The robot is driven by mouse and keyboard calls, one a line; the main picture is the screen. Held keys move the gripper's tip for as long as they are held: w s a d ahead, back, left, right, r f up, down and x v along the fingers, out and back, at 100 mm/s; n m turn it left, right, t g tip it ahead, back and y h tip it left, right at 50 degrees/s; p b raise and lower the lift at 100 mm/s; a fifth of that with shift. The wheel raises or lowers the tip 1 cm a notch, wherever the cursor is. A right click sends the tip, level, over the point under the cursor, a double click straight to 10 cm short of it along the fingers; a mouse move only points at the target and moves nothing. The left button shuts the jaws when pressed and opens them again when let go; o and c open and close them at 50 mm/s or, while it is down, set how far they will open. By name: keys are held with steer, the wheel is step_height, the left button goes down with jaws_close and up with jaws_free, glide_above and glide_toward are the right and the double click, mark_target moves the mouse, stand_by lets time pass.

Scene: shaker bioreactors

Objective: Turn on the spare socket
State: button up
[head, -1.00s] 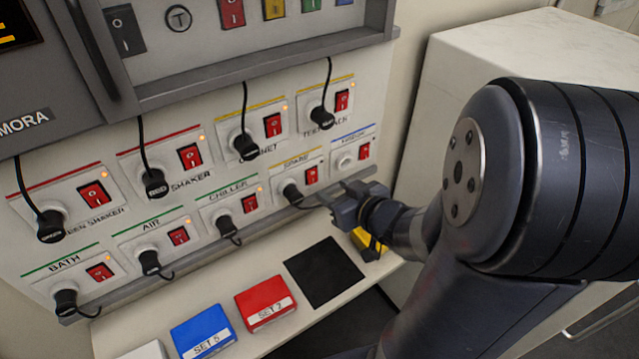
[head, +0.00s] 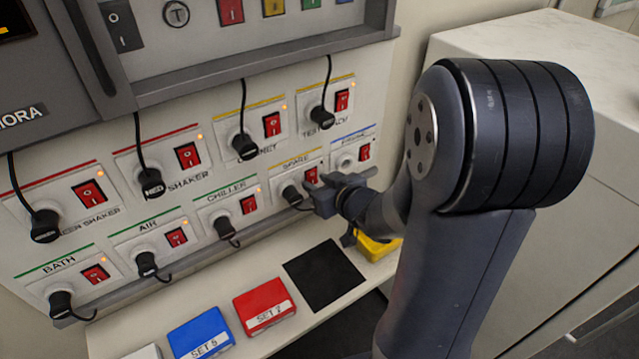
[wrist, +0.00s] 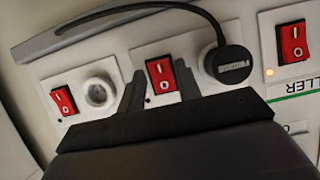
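The spare socket (head: 297,178) is the lower-row panel with a yellow stripe and a black plug (head: 291,194) in it. Its red rocker switch (head: 311,175) also shows in the wrist view (wrist: 160,75), where the panel appears upside down. A small dot beside that switch looks dark in the wrist view. My gripper (head: 325,186) is at this panel; in the wrist view its fingers (wrist: 158,90) are apart, one on each side of the switch, with nothing between them held. I cannot tell whether a finger touches the panel.
An empty socket (wrist: 97,92) with a blue stripe is beside the spare one. The chiller socket (head: 228,212) is on the other side, its light orange. Blue (head: 201,332), red (head: 264,306) and yellow (head: 378,247) blocks lie on the shelf below. Black cables hang from plugs.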

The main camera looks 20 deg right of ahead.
steer(key=c, duration=0.7)
steer(key=shift+o, duration=0.2)
steer(key=f+t+b, duration=0.1)
steer(key=b, duration=0.2)
steer(key=shift+b, duration=0.3)
steer(key=t+b, duration=0.1)
steer(key=b, duration=0.3)
steer(key=shift+f+t+y, duration=0.1)
steer(key=shift+t+y, duration=0.2)
steer(key=shift+y, duration=0.1)
steer(key=shift+b, duration=0.35)
steer(key=o, duration=1)
steer(key=shift+r, duration=0.2)
